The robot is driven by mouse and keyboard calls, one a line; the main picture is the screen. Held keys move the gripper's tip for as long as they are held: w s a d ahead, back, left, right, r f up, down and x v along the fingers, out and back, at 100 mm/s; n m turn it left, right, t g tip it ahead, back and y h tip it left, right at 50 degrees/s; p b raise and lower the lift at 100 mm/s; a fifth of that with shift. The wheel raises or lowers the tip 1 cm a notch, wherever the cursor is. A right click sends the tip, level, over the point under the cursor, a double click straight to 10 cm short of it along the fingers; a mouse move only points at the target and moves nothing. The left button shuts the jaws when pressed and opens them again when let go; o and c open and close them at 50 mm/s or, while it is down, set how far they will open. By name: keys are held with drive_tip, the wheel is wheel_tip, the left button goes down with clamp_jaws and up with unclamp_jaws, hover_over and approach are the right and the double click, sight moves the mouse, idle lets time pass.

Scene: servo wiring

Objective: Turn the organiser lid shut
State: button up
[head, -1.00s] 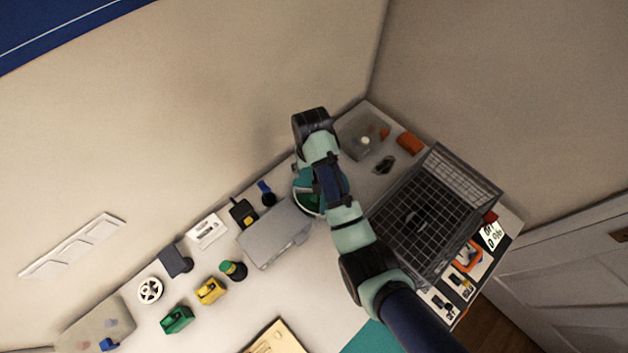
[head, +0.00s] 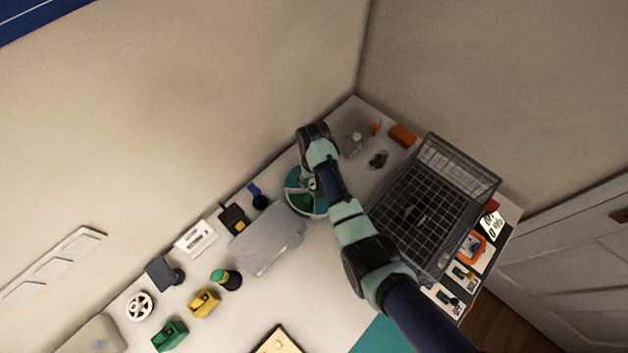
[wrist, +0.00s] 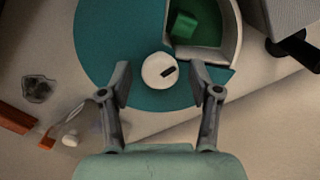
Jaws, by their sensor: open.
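The round organiser with its teal lid (wrist: 112,45) fills the upper middle of the wrist view. Its gap, at the upper right, shows a pale compartment (wrist: 232,42) with a green block (wrist: 184,27) inside. A white round knob (wrist: 155,72) with a dark mark sits at the lid's middle. My gripper (wrist: 160,76) is open, with one fingertip on each side of the knob and visible gaps between. In the head view, the organiser (head: 305,203) is partly hidden by my arm, and the fingertips cannot be made out.
A grey case (head: 268,238) stands left of the organiser in the head view. A wire basket (head: 425,215) stands to its right. An orange block (head: 402,135) and a clear tray with small parts lie behind. Several small parts line the table's left side.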

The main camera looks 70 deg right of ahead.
drive_tip(key=shift+c, duration=0.3)
clamp_jaws()
drive_tip(key=shift+r, duration=0.1)
